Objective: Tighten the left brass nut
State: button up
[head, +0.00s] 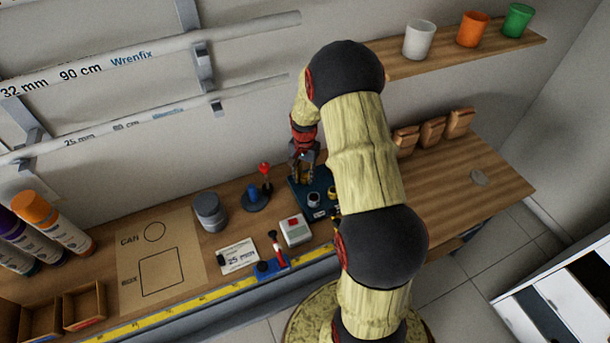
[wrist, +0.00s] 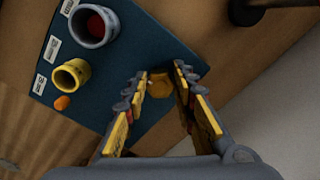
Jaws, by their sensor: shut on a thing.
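My gripper (head: 303,168) reaches down over the left rear part of a dark blue board (head: 312,211) on the workbench. In the wrist view its two yellow-padded fingers (wrist: 162,76) are closed around a small brass nut (wrist: 158,88), which shows between the fingertips. The same blue board (wrist: 125,60) carries a grey round fitting with a red inside (wrist: 94,24), a yellow-brass ring (wrist: 70,77) and a small orange piece (wrist: 62,102), beside several white labels. The exact contact between pads and nut is partly hidden by the fingers.
Left of the board stand a red-topped lever (head: 264,170), a blue-knobbed stand (head: 253,196) and a grey can (head: 208,212). A grey box with a red button (head: 294,230) stands in front. Pipes (head: 150,58) hang on the wall. The bench is mostly clear at the right.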

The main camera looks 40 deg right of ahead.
aim_at(304, 178)
jog(key=shift+w+m, duration=0.1)
jog(key=shift+m, duration=0.9)
jog(key=o, duration=1.2)
jog(key=shift+c, duration=0.2)
notch_tip(304, 178, up, 8)
jog(key=shift+f, duration=0.25)
